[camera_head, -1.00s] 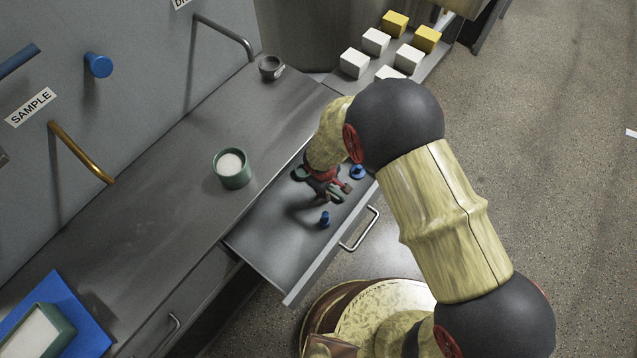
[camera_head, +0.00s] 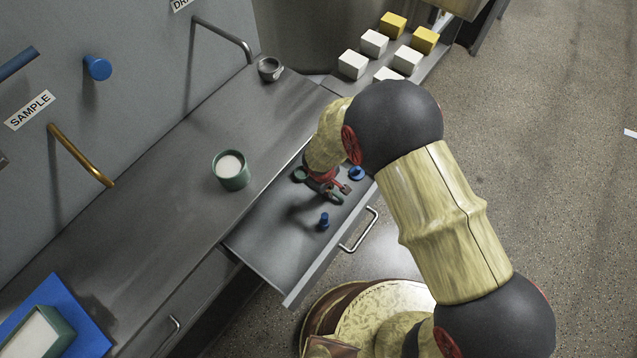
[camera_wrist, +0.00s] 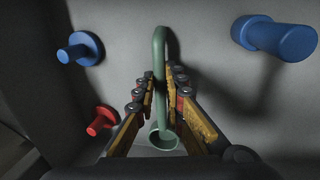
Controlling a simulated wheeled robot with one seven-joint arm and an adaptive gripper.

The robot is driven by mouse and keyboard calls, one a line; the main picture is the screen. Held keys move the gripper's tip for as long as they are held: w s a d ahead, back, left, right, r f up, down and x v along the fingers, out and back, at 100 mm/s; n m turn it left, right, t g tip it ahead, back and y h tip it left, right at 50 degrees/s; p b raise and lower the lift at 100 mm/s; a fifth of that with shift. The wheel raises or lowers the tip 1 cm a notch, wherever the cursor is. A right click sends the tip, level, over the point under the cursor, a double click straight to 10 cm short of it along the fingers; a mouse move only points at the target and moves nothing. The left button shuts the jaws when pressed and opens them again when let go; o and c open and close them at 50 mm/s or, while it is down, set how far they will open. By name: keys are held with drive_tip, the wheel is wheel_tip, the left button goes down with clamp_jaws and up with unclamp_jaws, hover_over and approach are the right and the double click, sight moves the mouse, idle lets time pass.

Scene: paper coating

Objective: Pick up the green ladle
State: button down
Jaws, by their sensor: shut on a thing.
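The green ladle (camera_wrist: 160,50) is in the open drawer (camera_head: 275,262). In the wrist view its curved handle rises between my fingers, and its round cup (camera_wrist: 163,138) shows below between them. My gripper (camera_wrist: 161,82) is shut on the ladle's handle. In the head view my gripper (camera_head: 325,188) is low in the drawer, partly hidden by my arm, and green parts of the ladle show beside it. I cannot tell whether the ladle touches the drawer floor.
Blue knobbed pieces (camera_head: 324,220) (camera_wrist: 275,38) and a red one (camera_wrist: 102,120) are in the drawer close around my gripper. A green cup of white material (camera_head: 231,170) stands on the counter. A grey cup (camera_head: 270,68) is farther back.

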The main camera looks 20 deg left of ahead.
wheel_tip(320, 180, up, 10)
drive_tip(key=p, duration=0.4)
idle(0.6)
